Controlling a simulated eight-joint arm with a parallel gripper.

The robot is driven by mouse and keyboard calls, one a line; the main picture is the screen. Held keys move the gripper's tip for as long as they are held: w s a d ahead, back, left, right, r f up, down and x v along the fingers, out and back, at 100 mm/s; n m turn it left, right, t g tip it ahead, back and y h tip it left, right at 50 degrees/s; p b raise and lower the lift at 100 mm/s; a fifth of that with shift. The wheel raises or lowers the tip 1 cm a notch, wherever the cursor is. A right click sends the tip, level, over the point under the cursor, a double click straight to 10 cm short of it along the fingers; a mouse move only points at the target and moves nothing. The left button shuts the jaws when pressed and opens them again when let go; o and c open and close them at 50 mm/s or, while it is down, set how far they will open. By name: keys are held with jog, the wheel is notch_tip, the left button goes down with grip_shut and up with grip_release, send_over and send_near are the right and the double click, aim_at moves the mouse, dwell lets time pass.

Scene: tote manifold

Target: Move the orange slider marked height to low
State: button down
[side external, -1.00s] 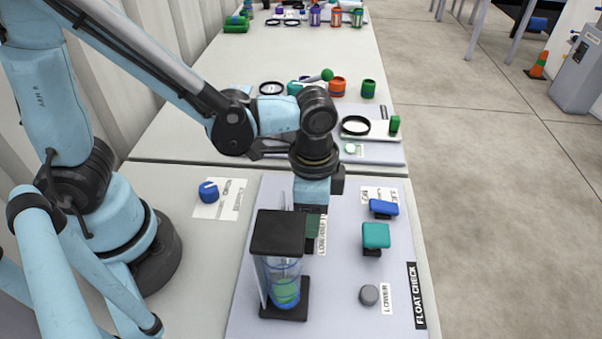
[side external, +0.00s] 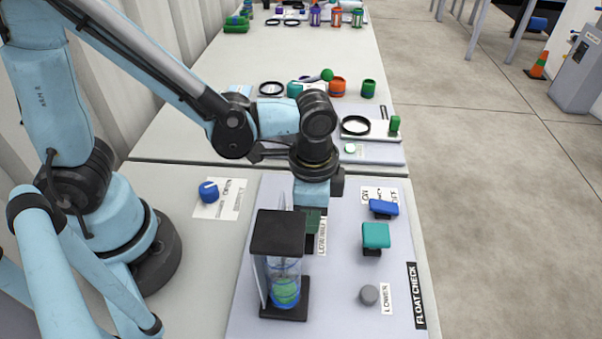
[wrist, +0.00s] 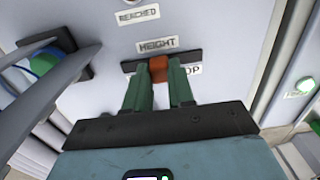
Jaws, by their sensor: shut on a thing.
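The orange slider (wrist: 158,67) shows in the wrist view in a dark slot, just below the label HEIGHT (wrist: 157,45). My gripper (wrist: 159,76) has its two green fingers closed on the slider, one on each side. A label ending in "OP" (wrist: 193,69) is partly hidden at the right of the slot. In the side view my gripper (side external: 312,222) reaches down to the panel behind the clear column (side external: 285,270) with its black cap, and the slider is hidden there.
On the grey panel (side external: 345,290) stand a teal handle (side external: 376,236), a blue switch (side external: 384,208) and a grey knob (side external: 368,295). A blue knob (side external: 208,190) sits at the left. The black-capped column stands close to my gripper.

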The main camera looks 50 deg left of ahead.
aim_at(310, 247)
jog(key=shift+s+d, duration=1.35)
jog(key=shift+d, duration=0.05)
jog(key=c, duration=1)
grip_release()
jog(key=shift+o, duration=0.2)
jog(key=shift+r, duration=0.1)
notch_tip(310, 247, up, 12)
jog(key=w+a+n+t, duration=0.2)
jog(key=a+n+t, duration=0.1)
jog(key=a, duration=0.6)
jog(key=w+a+f+n+t, duration=0.1)
jog(key=w+a+n+t, duration=0.2)
jog(key=a+n, duration=0.3)
jog(key=a+t, duration=0.1)
jog(key=a, duration=0.2)
